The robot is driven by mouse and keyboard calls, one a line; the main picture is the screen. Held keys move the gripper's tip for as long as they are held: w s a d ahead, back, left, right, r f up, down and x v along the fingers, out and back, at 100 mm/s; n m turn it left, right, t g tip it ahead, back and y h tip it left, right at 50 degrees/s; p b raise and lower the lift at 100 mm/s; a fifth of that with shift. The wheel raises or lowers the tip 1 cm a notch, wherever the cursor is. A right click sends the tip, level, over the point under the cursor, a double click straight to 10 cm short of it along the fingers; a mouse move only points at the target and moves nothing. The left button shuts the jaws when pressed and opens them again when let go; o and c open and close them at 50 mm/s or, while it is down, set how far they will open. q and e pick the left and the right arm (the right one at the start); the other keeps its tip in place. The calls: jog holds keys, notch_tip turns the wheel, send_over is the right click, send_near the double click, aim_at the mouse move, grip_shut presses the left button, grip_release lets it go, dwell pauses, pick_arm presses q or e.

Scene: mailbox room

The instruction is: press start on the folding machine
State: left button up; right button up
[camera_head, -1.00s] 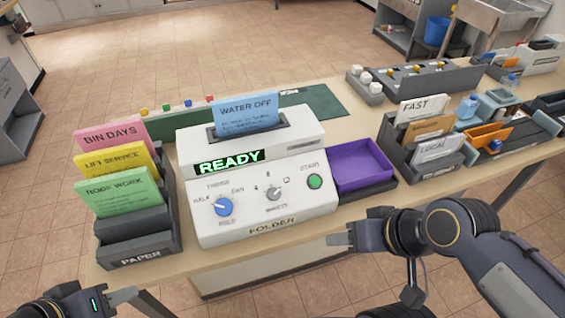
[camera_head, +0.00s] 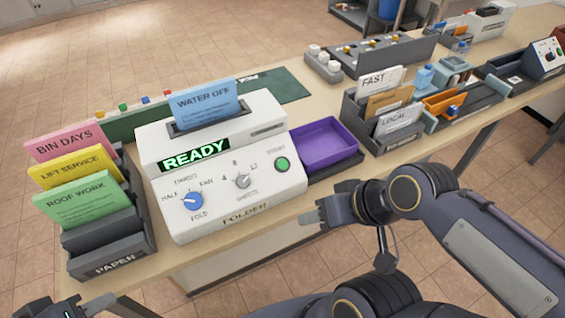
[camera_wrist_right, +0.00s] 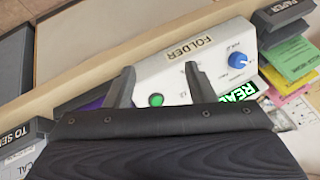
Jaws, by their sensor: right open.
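The white folding machine (camera_head: 225,190) stands on the table, its green display (camera_head: 195,155) reading READY. Its green start button (camera_head: 282,164) is at the right of the front panel and also shows in the right wrist view (camera_wrist_right: 156,100). A blue fold knob (camera_head: 193,201) and a grey sheets knob (camera_head: 242,181) sit left of it. A blue WATER OFF sheet (camera_head: 205,102) stands in the top slot. My right gripper (camera_head: 308,216) is in front of the machine's lower right, apart from the button; its fingers (camera_wrist_right: 158,85) are spread and empty. My left gripper (camera_head: 82,304) is partly cut off at the bottom left.
A paper rack (camera_head: 110,262) with pink, yellow and green sheets stands left of the machine. A purple tray (camera_head: 325,146) sits close on its right. A letter rack (camera_head: 390,138) stands farther right. The table's front edge is in front of the machine.

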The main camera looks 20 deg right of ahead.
jog(key=shift+c, duration=0.4)
grip_shut()
dwell(1.4)
